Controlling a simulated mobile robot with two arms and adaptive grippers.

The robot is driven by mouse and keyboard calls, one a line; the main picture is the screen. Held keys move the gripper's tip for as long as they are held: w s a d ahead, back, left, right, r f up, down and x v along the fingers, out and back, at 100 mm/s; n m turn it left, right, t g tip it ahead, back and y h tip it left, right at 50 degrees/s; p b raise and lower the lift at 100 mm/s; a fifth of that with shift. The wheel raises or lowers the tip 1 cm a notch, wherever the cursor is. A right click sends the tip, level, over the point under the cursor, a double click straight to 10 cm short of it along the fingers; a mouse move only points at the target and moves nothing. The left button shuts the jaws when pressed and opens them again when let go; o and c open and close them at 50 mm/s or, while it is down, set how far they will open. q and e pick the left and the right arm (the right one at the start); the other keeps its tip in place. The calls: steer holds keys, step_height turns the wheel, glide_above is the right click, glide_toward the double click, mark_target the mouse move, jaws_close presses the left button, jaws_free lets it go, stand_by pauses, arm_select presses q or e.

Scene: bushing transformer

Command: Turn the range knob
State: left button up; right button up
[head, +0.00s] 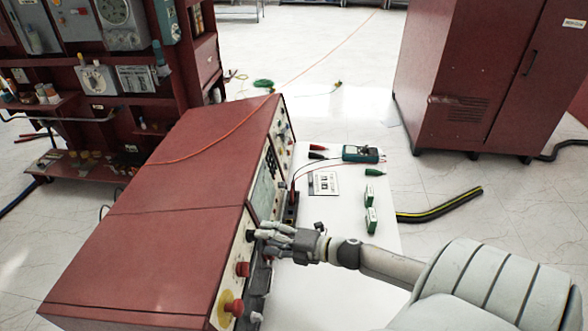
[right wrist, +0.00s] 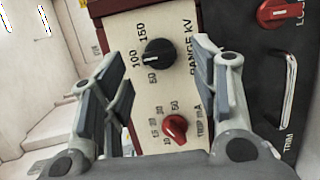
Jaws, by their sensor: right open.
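The range knob (right wrist: 158,53) is black and round, on a cream panel marked RANGE KV with 50, 100 and 150 around it. A small light mark shows on its left edge, roughly toward the 50 and 100 labels. My right gripper (right wrist: 157,66) is open, one finger on either side of the knob, with visible gaps; contact is not seen. In the head view my right gripper (head: 266,240) is at the front panel of the red console (head: 180,180), by the black knob (head: 250,235). My left gripper is not in view.
A red TRIP mA knob (right wrist: 174,128) sits close below the range knob, between the fingers. Another red knob (right wrist: 278,12) is on the dark panel at right. A red mushroom button (head: 234,307) is nearer. A white table (head: 330,220) holds a multimeter (head: 360,153) and green clips.

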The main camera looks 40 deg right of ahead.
steer(key=v, duration=0.9)
steer(key=shift+s+d+f, duration=0.1)
steer(key=shift+d, duration=0.05)
stand_by(0.4)
